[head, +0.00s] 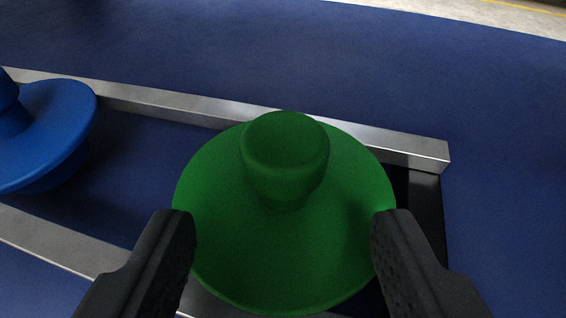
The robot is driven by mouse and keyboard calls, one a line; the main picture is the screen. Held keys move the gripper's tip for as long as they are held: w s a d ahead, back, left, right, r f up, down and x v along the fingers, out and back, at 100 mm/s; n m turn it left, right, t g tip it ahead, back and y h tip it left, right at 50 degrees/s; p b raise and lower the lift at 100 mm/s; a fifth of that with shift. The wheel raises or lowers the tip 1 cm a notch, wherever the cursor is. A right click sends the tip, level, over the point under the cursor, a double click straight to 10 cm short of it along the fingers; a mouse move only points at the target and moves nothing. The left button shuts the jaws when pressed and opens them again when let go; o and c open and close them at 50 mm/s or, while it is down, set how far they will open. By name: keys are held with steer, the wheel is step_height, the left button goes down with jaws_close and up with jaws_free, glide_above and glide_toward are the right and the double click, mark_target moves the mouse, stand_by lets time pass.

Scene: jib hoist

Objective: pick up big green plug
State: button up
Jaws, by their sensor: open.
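The big green plug (283,230) is in the middle of the head view, a wide round disc with a knob on top. It sits at the right end of a rack with two metal rails (190,103). My gripper (283,222) is open, with one black finger at the left of the disc and one at the right. The fingertips overlap the disc's side edges in the picture. I cannot tell whether they touch it. The underside of the plug is hidden.
A blue plug (45,125) sits in the same rack at the left, partly cut off by the picture edge. The rack lies on a dark blue surface (330,55), which is clear behind and to the right. A pale floor with a yellow line shows at the top right.

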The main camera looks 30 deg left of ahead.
mark_target(283, 185)
steer(key=w+a, duration=0.1)
steer(key=w+b, duration=0.1)
steer(key=w, duration=0.1)
steer(key=shift+w+a, duration=0.15)
steer(key=shift+a, duration=0.25)
steer(key=shift+w+a+f+b, duration=0.25)
steer(key=shift+w+a+b, duration=0.1)
steer(key=shift+w, duration=0.15)
steer(key=shift+d, duration=0.1)
steer(key=c, duration=1.1)
steer(key=shift+o, duration=0.2)
steer(key=shift+r, duration=0.1)
